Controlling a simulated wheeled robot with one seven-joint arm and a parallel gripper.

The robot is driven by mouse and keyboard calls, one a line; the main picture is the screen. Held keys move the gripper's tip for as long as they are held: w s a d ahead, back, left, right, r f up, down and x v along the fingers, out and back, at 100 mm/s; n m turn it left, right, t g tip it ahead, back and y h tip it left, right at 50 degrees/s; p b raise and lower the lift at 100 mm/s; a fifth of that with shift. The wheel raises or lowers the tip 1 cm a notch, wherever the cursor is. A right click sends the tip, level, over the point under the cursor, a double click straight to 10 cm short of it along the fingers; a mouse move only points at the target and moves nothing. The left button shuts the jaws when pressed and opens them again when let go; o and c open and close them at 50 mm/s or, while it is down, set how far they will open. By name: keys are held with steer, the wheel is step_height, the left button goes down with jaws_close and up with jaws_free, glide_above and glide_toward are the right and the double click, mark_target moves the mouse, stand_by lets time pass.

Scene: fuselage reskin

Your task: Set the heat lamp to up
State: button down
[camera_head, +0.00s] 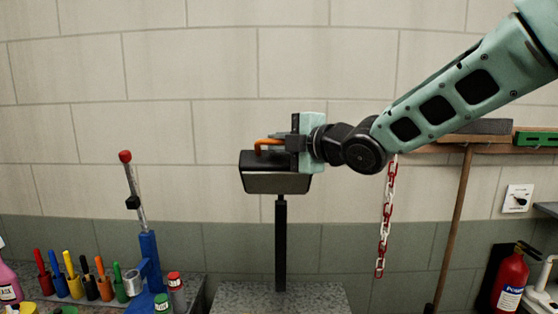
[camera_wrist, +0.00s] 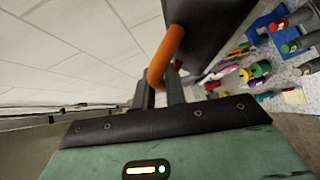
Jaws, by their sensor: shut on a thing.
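The heat lamp (camera_head: 275,180) is a dark box-shaped head on a black upright post (camera_head: 280,245) in the middle of the head view. Its lighter grey face shows at the front and looks slightly tilted; its exact angle is hard to tell. An orange handle (camera_head: 265,143) sticks up from the top of the head. My gripper (camera_head: 288,145) reaches in from the right and is shut on this handle. In the wrist view the orange handle (camera_wrist: 167,50) runs down to my fingers (camera_wrist: 160,90), with the dark lamp head (camera_wrist: 208,30) behind it. The fingertips are partly hidden.
The post stands on a speckled grey block (camera_head: 315,300). At left are several coloured markers (camera_head: 75,280) and a blue stand (camera_head: 150,260) with a red-tipped rod. A red-white chain (camera_head: 385,220), a wooden pole (camera_head: 455,220) and a fire extinguisher (camera_head: 510,280) are at right.

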steer(key=shift+w+r, duration=1.05)
steer(key=shift+w, duration=0.05)
steer(key=c, duration=1.5)
jaws_free()
steer(key=shift+o, duration=0.2)
steer(key=shift+f, duration=0.1)
steer(key=shift+s+d, duration=0.1)
steer(key=b+v, duration=0.3)
steer(key=v, duration=1.4)
steer(key=shift+b, duration=0.3)
steer(key=shift+d, duration=0.15)
